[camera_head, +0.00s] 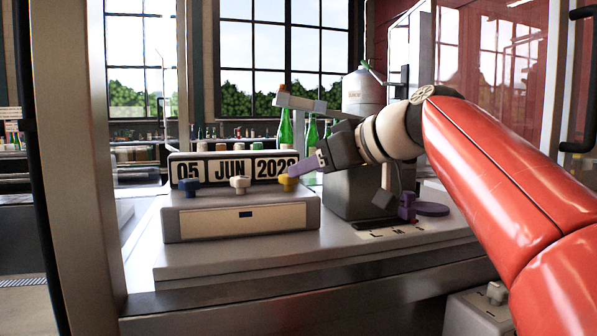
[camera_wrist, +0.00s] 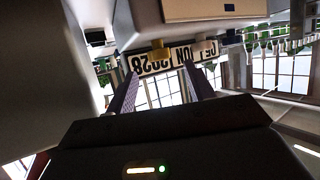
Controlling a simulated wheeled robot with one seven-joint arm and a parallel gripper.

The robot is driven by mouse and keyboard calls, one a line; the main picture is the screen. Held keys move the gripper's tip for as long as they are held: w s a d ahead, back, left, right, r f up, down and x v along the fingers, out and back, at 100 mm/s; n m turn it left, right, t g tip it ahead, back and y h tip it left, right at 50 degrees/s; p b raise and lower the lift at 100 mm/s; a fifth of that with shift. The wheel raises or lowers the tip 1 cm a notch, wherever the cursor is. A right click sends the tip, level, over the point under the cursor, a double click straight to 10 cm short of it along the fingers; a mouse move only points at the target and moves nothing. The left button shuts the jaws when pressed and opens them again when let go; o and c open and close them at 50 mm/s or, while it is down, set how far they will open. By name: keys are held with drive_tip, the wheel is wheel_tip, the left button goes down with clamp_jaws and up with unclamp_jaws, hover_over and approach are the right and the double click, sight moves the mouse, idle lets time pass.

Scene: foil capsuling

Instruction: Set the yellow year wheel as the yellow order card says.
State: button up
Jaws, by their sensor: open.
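The yellow year wheel (camera_head: 287,182) is the right-hand knob on the front of the date stamp box (camera_head: 190,226). It also shows in the wrist view (camera_wrist: 158,52). The date display (camera_head: 231,169) above reads 05, JUN and a year starting 202. Its last digit is partly hidden in the head view and looks like 8 in the upside-down wrist view. My gripper (camera_head: 297,170) is close to the yellow wheel. In the wrist view its purple fingers (camera_wrist: 160,69) are apart, with the wheel just beyond and between their tips. I cannot make out a yellow order card.
A blue knob (camera_head: 190,187) and a white knob (camera_head: 239,184) sit left of the yellow wheel. Green bottles (camera_head: 286,131) stand behind. A purple round piece (camera_head: 432,209) and small flat markings lie right on the steel counter (camera_head: 330,248). The counter front is clear.

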sight(286, 176)
drive_tip(key=shift+x, duration=2.2)
drive_tip(key=c, duration=1)
drive_tip(key=shift+s+m+t+h, duration=0.15)
drive_tip(key=shift+m+t+h, duration=0.15)
drive_tip(key=shift+m+h, duration=0.1)
drive_tip(key=m+t+h, duration=0.1)
drive_tip(key=a+m+t+h+p, duration=0.1)
drive_tip(key=m+h, duration=0.1)
drive_tip(key=shift+s+r+m, duration=0.15)
drive_tip(key=shift+s+m, duration=0.05)
drive_tip(key=shift+m, duration=0.1)
drive_tip(key=m+h, duration=0.1)
drive_tip(key=m+t+h, duration=0.1)
drive_tip(key=h, duration=0.1)
drive_tip(key=m+h, duration=0.2)
drive_tip(key=shift+a+t, duration=0.3)
drive_tip(key=shift+a, duration=0.1)
drive_tip(key=shift+a+m+h, duration=0.15)
drive_tip(key=shift+m+h, duration=0.7)
drive_tip(key=shift+h, duration=0.15)
drive_tip(key=shift+a+m+h, duration=0.2)
drive_tip(key=shift+m+h, duration=0.65)
drive_tip(key=shift+h, duration=0.15)
drive_tip(key=shift+f, duration=0.2)
